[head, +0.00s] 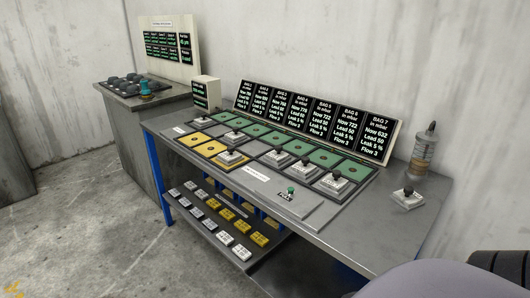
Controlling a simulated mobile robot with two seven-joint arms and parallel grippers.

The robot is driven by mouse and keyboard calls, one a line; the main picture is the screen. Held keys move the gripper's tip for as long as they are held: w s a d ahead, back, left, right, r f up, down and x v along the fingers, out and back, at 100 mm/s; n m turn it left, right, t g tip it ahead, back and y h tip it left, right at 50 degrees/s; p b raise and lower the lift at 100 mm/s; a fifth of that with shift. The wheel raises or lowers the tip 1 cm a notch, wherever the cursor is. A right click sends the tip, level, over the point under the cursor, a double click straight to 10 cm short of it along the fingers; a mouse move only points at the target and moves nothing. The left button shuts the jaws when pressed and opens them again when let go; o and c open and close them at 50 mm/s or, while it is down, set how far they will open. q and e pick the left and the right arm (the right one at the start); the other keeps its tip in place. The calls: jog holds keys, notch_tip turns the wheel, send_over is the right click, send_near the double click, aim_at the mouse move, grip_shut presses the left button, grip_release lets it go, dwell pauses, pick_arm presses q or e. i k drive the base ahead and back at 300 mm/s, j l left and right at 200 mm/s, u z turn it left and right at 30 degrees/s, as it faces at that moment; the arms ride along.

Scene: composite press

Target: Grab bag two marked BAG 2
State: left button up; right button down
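A row of black display panels (312,118) stands along the back of the grey workbench (405,228). Its headings read BAG, with BAG 7 clearest at the right end; the second panel from the left (261,101) seems to be BAG 2, but its small text is hard to read. A flat board in front carries a row of green squares (275,138) and a few yellow squares (195,139). Grey blocks with dark knobs (335,180) stand on some of its places. I cannot make out a BAG 2 mark on the board. Neither gripper is in view.
A lower shelf holds several white and yellow blocks (260,239). A clear cylinder (424,149) and a knobbed block (408,197) stand at the bench's right end. A grey cabinet (150,155) with dark round items stands left. The concrete floor (75,240) at left is open.

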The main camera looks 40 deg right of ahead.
aim_at(230, 157)
jog(key=i+z, duration=0.2)
jog(key=z, duration=0.15)
jog(key=i+j+z, duration=0.1)
jog(key=z, duration=0.3)
jog(key=i+j+z, duration=0.15)
jog(key=z, duration=0.2)
jog(key=i, duration=0.05)
